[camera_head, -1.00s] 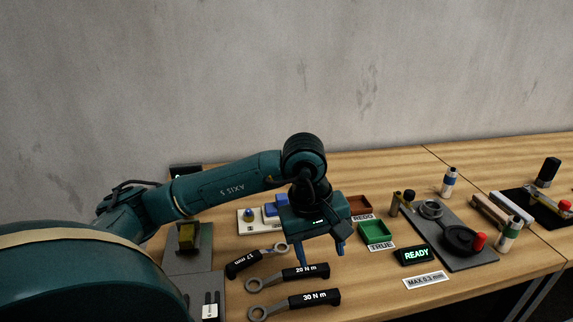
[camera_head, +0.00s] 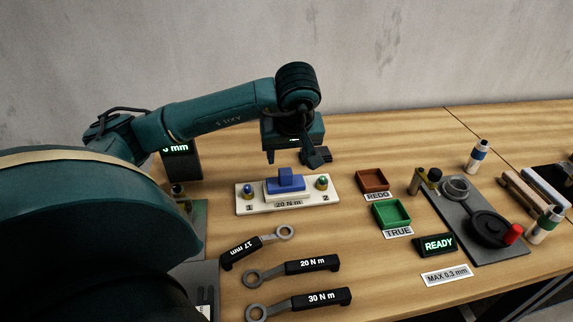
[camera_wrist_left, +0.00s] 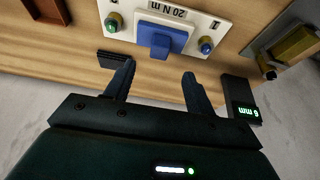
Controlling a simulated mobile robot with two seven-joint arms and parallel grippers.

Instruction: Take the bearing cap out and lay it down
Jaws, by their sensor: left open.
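The bearing cap, a blue block with a raised grip (camera_head: 285,183), sits in the white base (camera_head: 245,204) marked 20 N m. Bolts numbered 1 (camera_head: 248,190) and 2 (camera_head: 322,182) stand on either side of it. My left gripper (camera_head: 293,160) is open and empty, above and slightly behind the cap, apart from it. In the left wrist view the blue cap (camera_wrist_left: 158,42) lies just beyond the gap between the open fingertips (camera_wrist_left: 160,74). My right gripper is out of view.
Red REDO (camera_head: 373,181) and green TRUE (camera_head: 392,213) trays stand to the right. Several wrenches, including the 20 N m one (camera_head: 311,264), lie in front. A 6 mm display (camera_head: 180,160) stands at left. Bare wood (camera_head: 350,235) lies between wrenches and trays.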

